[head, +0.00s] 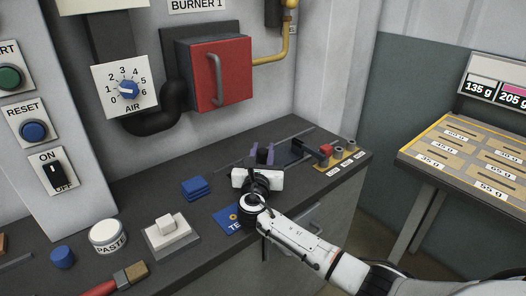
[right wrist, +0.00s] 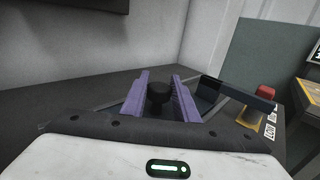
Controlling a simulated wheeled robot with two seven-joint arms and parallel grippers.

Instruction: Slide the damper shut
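The damper's dark upright knob (right wrist: 158,95) stands between the two purple fingers of my right gripper (right wrist: 160,92) in the right wrist view. The fingers look apart, one on each side of the knob; whether either touches it is hard to tell. In the head view my right gripper (head: 262,156) is low over the dark bench, by a slotted track (head: 294,135) near the bench's right end. My gripper and wrist hide much of the track. My left gripper is not in view.
A red burner door (head: 214,75) is on the wall behind.

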